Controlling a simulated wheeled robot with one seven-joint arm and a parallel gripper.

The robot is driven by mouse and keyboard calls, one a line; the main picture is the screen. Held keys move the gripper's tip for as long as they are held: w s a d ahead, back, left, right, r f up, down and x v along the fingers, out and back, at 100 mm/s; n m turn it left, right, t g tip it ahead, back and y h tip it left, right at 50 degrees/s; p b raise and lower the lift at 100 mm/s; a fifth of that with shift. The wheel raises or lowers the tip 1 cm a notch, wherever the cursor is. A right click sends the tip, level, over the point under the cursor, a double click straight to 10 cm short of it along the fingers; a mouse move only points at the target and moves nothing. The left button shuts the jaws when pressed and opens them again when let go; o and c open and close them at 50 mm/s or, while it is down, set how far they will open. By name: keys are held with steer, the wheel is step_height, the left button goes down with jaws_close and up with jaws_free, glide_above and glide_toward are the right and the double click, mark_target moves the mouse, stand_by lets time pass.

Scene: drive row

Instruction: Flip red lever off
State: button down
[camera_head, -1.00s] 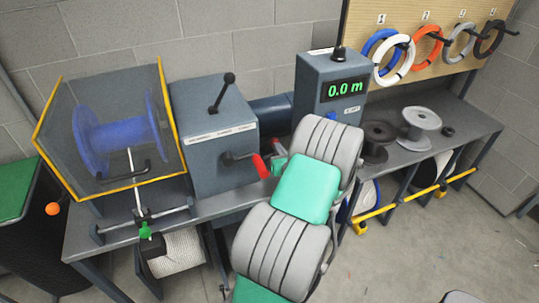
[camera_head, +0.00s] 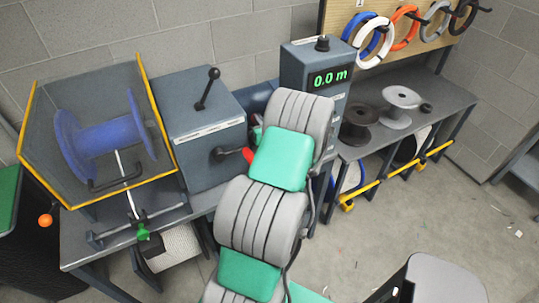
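The red lever (camera_head: 248,155) is on the front of the grey drive box (camera_head: 205,135), at the end of a dark pivot. Only part of its red handle shows, since my arm covers the rest. My arm, with grey and green links, reaches up over the bench in front of the lever and the display box. My gripper is hidden behind my arm, so its fingers and any contact with the lever cannot be seen.
A black-knobbed lever (camera_head: 207,90) stands on top of the drive box. A blue reel (camera_head: 100,135) sits behind a yellow-edged guard at left. The display box (camera_head: 312,70) reads 0.0 m. Spools (camera_head: 402,102) stand on the right bench (camera_head: 445,100). Open floor lies at right.

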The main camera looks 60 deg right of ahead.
steer(key=shift+a, duration=0.1)
steer(key=s+a+r, duration=0.6)
steer(key=s+r, duration=0.1)
steer(key=r, duration=0.1)
steer(key=shift+a+r, duration=0.3)
steer(key=shift+s, duration=0.1)
